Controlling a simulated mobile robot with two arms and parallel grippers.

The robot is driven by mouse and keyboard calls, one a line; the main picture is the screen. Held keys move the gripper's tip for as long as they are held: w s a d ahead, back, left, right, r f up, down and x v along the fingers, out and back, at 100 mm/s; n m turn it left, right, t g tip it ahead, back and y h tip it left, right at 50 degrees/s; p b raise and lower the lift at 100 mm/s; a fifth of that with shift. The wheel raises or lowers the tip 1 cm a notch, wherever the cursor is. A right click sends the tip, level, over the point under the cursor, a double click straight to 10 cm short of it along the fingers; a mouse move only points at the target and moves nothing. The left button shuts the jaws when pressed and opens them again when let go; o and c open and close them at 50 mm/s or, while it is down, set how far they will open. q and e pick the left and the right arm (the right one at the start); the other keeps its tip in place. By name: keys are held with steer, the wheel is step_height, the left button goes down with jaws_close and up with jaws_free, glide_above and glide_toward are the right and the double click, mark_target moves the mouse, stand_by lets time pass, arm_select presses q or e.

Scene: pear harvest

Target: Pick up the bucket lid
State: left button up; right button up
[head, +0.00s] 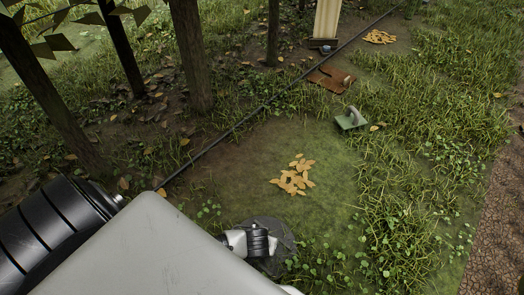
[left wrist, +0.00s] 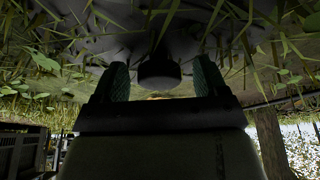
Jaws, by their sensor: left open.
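The bucket lid is a grey round disc (head: 284,240) on the grass at the bottom middle of the head view, partly hidden by my left arm. In the left wrist view the grey lid (left wrist: 110,22) fills the upper middle, with a dark round knob (left wrist: 158,72) on it. My left gripper (left wrist: 162,76) is open, with one green-padded finger on each side of the knob. Whether a finger touches the knob I cannot tell. In the head view my left wrist is over the lid and its fingers are hidden. My right gripper is not in view.
A dark cable or hose (head: 240,122) crosses the ground diagonally. A green handled tool (head: 350,120) and a brown plate with a handle (head: 330,78) lie farther off. Yellow leaves (head: 294,178) lie beyond the lid. Tree trunks (head: 191,55) stand at left. Grass surrounds the lid.

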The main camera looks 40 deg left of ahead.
arm_select(q)
steer(key=shift+c, duration=0.5)
steer(key=c, duration=0.9)
steer(key=shift+c, duration=0.3)
steer(key=shift+r, duration=0.1)
